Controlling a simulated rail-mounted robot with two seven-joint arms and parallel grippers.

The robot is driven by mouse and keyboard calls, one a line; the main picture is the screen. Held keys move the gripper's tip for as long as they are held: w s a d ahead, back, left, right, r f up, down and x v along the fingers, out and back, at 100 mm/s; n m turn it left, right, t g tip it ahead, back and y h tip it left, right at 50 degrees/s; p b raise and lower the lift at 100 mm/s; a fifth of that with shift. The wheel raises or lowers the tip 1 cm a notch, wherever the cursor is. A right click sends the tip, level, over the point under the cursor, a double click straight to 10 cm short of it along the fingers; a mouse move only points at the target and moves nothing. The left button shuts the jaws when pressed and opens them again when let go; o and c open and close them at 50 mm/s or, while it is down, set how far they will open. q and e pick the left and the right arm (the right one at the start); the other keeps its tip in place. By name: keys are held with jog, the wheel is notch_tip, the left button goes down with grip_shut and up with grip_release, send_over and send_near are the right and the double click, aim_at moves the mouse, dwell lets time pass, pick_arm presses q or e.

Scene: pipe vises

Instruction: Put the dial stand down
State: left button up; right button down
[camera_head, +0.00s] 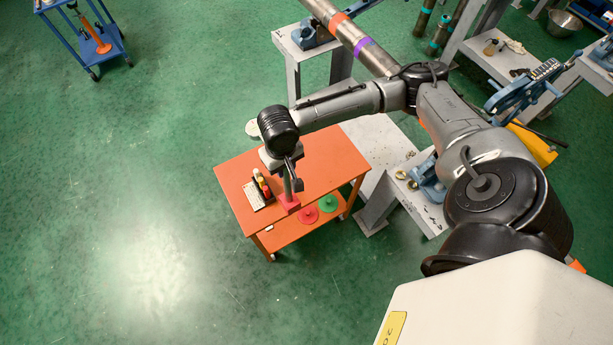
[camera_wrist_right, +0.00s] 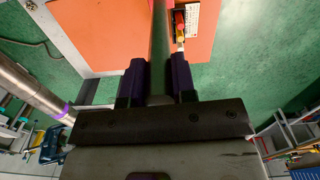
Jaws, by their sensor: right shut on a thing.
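The dial stand (camera_head: 287,202) shows as a red base block with a slim upright post, at the near edge of the orange table (camera_head: 325,160). My right gripper (camera_head: 288,172) is above the base, shut on the post, with the wrist partly hiding it. In the right wrist view the post (camera_wrist_right: 160,50) runs between the two dark fingers of the right gripper (camera_wrist_right: 160,82). I cannot tell whether the base touches the tabletop or is slightly above it. My left gripper is in neither view.
Red (camera_head: 307,215) and green (camera_head: 328,203) discs sit on the lower shelf. A long pipe (camera_head: 350,38) and grey benches are beyond. The tabletop's far part is clear.

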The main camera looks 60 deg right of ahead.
jog(key=s+d+p, duration=0.6)
jog(key=s+d, duration=0.7)
jog(key=s, duration=0.2)
jog(key=shift+s+r+m, duration=0.15)
jog(key=shift+r+m, duration=0.1)
jog(key=shift+m, duration=0.15)
